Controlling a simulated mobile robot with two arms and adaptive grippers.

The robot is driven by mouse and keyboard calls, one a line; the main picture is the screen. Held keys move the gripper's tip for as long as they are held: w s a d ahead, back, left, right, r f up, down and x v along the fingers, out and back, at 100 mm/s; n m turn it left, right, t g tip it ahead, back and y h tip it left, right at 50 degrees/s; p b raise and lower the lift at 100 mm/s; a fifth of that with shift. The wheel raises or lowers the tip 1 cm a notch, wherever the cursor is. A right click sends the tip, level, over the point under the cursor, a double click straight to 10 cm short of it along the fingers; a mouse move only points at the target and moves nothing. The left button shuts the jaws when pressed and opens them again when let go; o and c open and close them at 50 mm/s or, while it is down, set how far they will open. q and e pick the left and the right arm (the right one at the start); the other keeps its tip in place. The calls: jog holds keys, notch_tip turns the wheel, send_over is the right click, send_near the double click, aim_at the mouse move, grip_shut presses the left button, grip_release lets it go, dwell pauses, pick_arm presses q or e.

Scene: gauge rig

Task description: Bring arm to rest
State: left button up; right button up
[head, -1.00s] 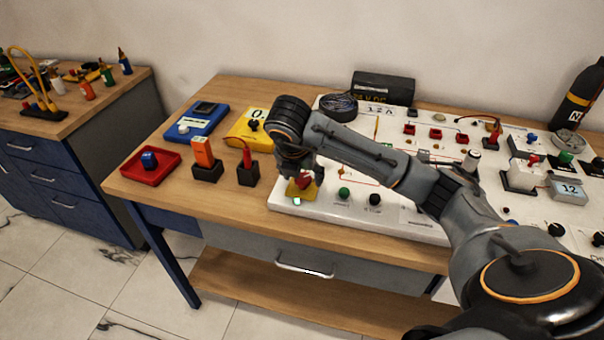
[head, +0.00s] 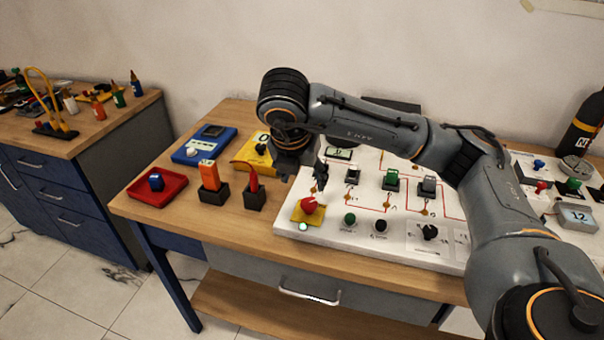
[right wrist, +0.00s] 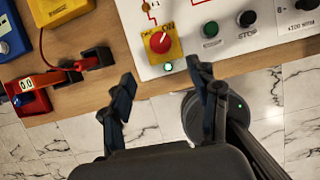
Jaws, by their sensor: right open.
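My right arm (head: 370,130) reaches in from the right over the bench. My right gripper (head: 308,172) hangs above the front left part of the white panel, close behind the red knob (head: 308,204) on its yellow plate. In the right wrist view the two dark fingers (right wrist: 163,85) stand apart with nothing between them. The red knob (right wrist: 160,42) shows there beyond the fingertips, apart from them. A lit pale green lamp (right wrist: 168,67) sits beside its plate. My left gripper is not in view.
The white panel (head: 290,228) carries green and black buttons and several switches. Left of it stand a red tray (head: 172,198), an orange device (head: 208,175), a blue meter (head: 186,154) and a yellow meter (head: 245,165). A side cabinet (head: 120,135) stands far left.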

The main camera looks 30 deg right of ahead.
jog(key=shift+r, duration=0.3)
jog(key=shift+a, duration=0.1)
